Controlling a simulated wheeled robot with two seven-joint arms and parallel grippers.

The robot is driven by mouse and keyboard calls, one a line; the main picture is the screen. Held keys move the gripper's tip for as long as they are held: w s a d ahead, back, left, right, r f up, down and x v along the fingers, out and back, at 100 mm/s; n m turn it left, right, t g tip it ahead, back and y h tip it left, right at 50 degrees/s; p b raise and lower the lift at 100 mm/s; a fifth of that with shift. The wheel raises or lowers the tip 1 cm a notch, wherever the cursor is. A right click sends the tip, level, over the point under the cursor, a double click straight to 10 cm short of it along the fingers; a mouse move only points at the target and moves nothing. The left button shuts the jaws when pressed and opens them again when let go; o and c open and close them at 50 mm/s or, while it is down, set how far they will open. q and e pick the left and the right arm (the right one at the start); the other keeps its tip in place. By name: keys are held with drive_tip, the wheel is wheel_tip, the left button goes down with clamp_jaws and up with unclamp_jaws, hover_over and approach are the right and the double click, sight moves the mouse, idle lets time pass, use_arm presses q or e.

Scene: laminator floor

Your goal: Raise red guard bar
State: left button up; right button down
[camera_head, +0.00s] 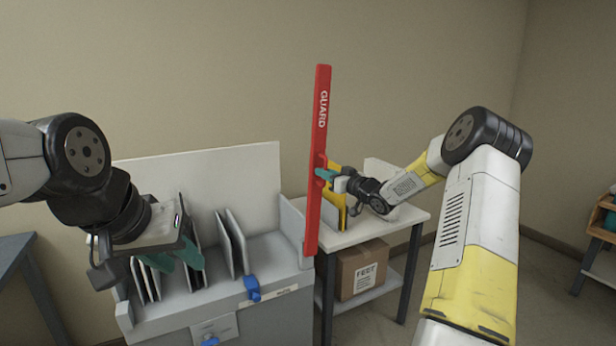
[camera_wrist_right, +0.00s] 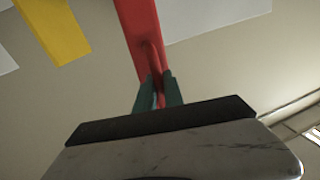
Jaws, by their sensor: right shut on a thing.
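The red guard bar (camera_head: 319,150), lettered GUARD, stands upright, nearly vertical, at the right end of the grey laminator (camera_head: 225,285). My right gripper (camera_head: 325,174) is shut on the bar's red handle at about mid-length. In the right wrist view, the teal fingers (camera_wrist_right: 159,92) close on the handle, and the red bar (camera_wrist_right: 138,30) runs up past them. My left gripper (camera_head: 180,262) hangs over the left part of the laminator, its teal fingers pointing down and apart near the upright plates. I see nothing between them.
Several upright plates (camera_head: 236,240) stand in the laminator's top. A blue knob (camera_head: 252,288) sits on its front. At right, a white-topped table (camera_head: 385,228) has a cardboard box (camera_head: 362,270) on its lower shelf. A grey table (camera_head: 15,262) is at far left.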

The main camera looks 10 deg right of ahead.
drive_tip(key=shift+w+d+f, duration=0.15)
drive_tip(key=shift+w+d, duration=0.05)
drive_tip(key=shift+d, duration=0.45)
drive_tip(key=shift+d, duration=0.1)
drive_tip(key=c, duration=1.5)
unclamp_jaws()
drive_tip(key=shift+w, duration=0.1)
drive_tip(key=shift+o, duration=0.2)
drive_tip(key=v, duration=0.7)
drive_tip(key=shift+s, duration=0.4)
drive_tip(key=shift+d, duration=0.15)
